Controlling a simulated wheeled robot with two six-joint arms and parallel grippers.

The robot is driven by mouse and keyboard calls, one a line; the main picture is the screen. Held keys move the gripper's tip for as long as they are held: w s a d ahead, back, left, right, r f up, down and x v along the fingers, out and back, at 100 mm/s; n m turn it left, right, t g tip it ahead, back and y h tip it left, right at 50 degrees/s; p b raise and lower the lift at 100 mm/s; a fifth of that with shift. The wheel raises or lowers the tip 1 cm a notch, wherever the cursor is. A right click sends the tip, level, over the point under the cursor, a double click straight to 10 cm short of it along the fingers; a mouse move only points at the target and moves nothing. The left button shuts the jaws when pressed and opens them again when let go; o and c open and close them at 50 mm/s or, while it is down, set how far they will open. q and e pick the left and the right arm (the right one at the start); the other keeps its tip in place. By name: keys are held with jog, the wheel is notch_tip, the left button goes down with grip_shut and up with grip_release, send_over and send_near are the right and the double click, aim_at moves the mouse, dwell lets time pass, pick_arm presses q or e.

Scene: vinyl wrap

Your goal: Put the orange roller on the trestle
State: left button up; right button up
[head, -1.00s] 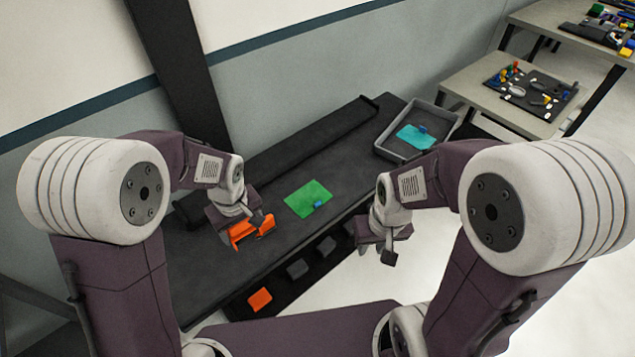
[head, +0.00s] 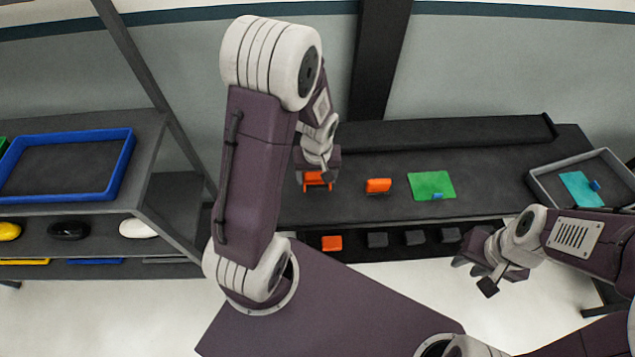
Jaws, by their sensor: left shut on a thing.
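An orange piece, apparently the orange roller (head: 317,181), is in the jaws of my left gripper (head: 318,176), over the left part of a long dark bench (head: 470,189). The gripper hides much of it, and its height above the bench is hard to tell. A second orange piece (head: 378,186) lies on the bench just right of it, apart from the gripper. My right gripper (head: 478,272) is open and empty in front of the bench's right part. I cannot tell which surface is the trestle; a dark shelf unit (head: 165,123) stands at left.
A green sheet (head: 432,184) with a small blue piece lies on the bench. A grey tray (head: 541,190) holds a teal cloth (head: 580,189). An orange block (head: 331,243) and dark blocks sit on a lower ledge. A blue-rimmed tray (head: 128,165) is on the shelf unit.

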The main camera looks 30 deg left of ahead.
aim_at(317, 186)
pick_arm(q)
notch_tip(317, 186, down, 4)
jog(key=shift+b, duration=0.6)
jog(key=shift+f, duration=0.3)
jog(key=shift+s+f+b, duration=0.25)
jog(key=shift+f+b, duration=0.1)
jog(key=shift+b, duration=0.35)
jog(key=c, duration=0.7)
jog(key=o, duration=1.6)
jog(key=shift+o, duration=1.4)
jog(key=shift+w+f, duration=0.1)
jog(key=shift+w, duration=0.2)
jog(key=shift+s+r+p, duration=0.1)
jog(key=shift+r+p, duration=0.25)
notch_tip(317, 186, up, 4)
jog(key=shift+r+p, duration=0.25)
jog(key=shift+p, duration=0.95)
jog(key=r, duration=0.5)
jog(key=s+r+p, duration=0.1)
jog(key=r, duration=0.2)
jog(key=shift+s+d+r, duration=0.1)
jog(key=shift+d, duration=0.25)
jog(key=s+d+m+h, duration=0.1)
jog(key=s+d+m, duration=0.3)
jog(key=s+m, duration=0.2)
jog(key=shift+s+d+r, duration=0.25)
jog(key=shift+s+d, duration=0.1)
